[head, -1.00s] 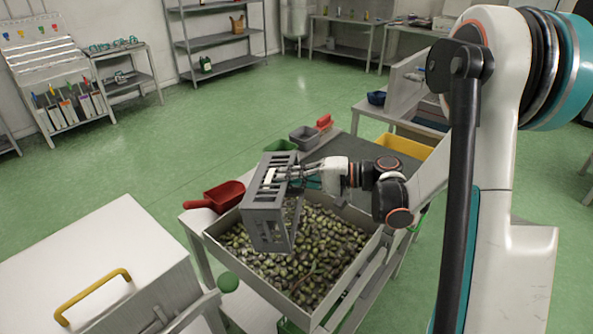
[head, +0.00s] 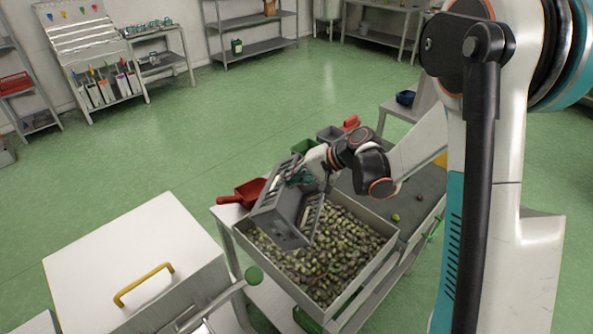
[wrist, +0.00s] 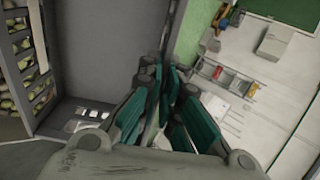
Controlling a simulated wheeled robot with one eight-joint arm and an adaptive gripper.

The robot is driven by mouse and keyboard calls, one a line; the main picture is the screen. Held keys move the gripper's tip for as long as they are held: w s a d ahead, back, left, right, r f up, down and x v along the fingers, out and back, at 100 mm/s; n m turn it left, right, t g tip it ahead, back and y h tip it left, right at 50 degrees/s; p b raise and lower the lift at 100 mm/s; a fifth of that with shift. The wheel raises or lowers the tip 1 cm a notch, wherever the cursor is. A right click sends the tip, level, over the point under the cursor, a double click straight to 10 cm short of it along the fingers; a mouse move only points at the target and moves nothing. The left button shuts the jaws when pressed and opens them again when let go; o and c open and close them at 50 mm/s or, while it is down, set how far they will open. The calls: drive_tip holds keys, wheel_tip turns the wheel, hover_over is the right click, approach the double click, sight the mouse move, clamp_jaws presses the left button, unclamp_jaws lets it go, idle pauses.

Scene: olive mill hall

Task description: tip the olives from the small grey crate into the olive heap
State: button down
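The small grey crate (head: 291,236), with slotted walls, is steeply tilted above the left part of the olive heap (head: 325,255). The heap fills a wide metal bin (head: 378,262). My gripper (head: 306,174) holds the crate by its upper wall. In the wrist view the teal finger pads (wrist: 178,112) close around the edge of the crate (wrist: 95,65), and olives show through the slots at the left. The crate parts that I see look bare; whether olives remain inside is hard to tell.
A red scoop (head: 243,193) lies at the bin's back left. A small grey box (head: 329,134) and a green one (head: 304,146) stand behind. A white cabinet (head: 135,255) with a yellow handle stands at front left.

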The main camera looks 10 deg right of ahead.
sight(269, 185)
drive_tip(key=a+f+g+h, duration=0.1)
drive_tip(key=h, duration=0.1)
drive_tip(key=w+a+f+g+h, duration=0.1)
drive_tip(key=a+f+h, duration=0.1)
drive_tip(key=w+a+f+h, duration=0.1)
drive_tip(key=a+h, duration=0.1)
drive_tip(key=shift+w+f+g, duration=0.25)
drive_tip(key=shift+g, duration=0.15)
drive_tip(key=f+h, duration=0.1)
drive_tip(key=f+g+h+b, duration=0.1)
drive_tip(key=f+h+b, duration=0.1)
drive_tip(key=f, duration=0.1)
drive_tip(key=shift+w+a+f+g+h, duration=0.1)
drive_tip(key=shift+w+a+g+h, duration=0.1)
drive_tip(key=shift+a+g+h, duration=0.15)
drive_tip(key=shift+d+r+p, duration=0.1)
drive_tip(key=shift+r+p, duration=0.95)
drive_tip(key=shift+r, duration=1.2)
drive_tip(key=shift+s, duration=0.1)
